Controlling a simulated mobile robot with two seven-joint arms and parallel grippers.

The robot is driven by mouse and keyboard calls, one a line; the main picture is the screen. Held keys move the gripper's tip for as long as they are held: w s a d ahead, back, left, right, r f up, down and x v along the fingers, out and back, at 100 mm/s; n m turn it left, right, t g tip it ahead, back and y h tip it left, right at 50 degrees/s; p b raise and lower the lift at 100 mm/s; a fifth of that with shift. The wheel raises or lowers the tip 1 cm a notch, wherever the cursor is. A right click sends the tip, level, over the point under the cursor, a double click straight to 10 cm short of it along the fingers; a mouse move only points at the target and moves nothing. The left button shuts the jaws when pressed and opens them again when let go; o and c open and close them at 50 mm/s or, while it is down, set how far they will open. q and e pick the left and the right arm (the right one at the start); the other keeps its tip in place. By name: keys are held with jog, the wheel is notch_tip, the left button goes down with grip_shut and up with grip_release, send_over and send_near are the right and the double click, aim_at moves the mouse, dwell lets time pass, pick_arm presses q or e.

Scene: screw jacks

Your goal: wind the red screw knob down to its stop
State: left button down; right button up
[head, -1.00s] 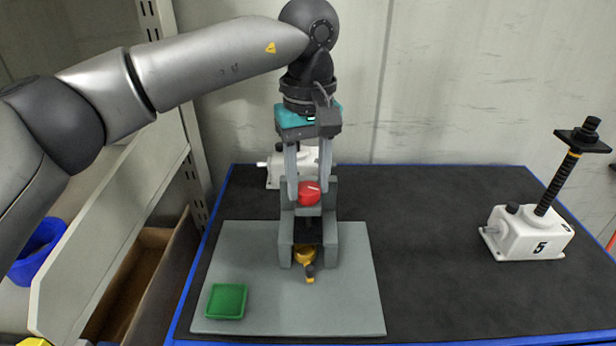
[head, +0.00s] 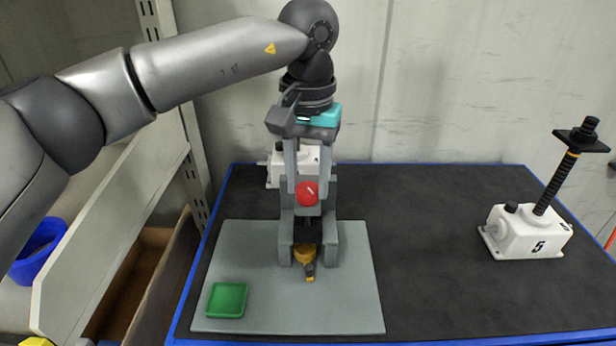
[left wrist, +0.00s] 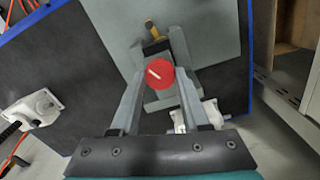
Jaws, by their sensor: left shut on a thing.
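The red screw knob (head: 306,197) has a white line on top and sits in the upper part of a grey stand on a grey plate. My left gripper (head: 306,187) points down from above, with its two fingers shut on the sides of the knob. In the left wrist view the red knob (left wrist: 160,74) sits between the fingertips of my left gripper (left wrist: 161,80). A yellow part (head: 304,254) with a dark and yellow end lies low in the stand. The screw below the knob is mostly hidden. My right gripper is not in view.
A green tray (head: 227,300) lies on the plate's front left (head: 350,315). A white jack (head: 283,165) stands behind the stand. Another white jack (head: 528,235) marked 5, with a tall black screw, stands at the right. The dark mat (head: 430,260) between is clear.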

pick_arm(q)
jog(key=shift+w+r, duration=0.1)
jog(key=shift+r, duration=0.15)
jog(key=c, duration=0.8)
grip_release()
jog(key=o, duration=0.4)
jog(key=shift+f, duration=0.15)
notch_tip(320, 180, up, 15)
jog(key=shift+r+p, duration=0.15)
jog(key=shift+p, duration=0.35)
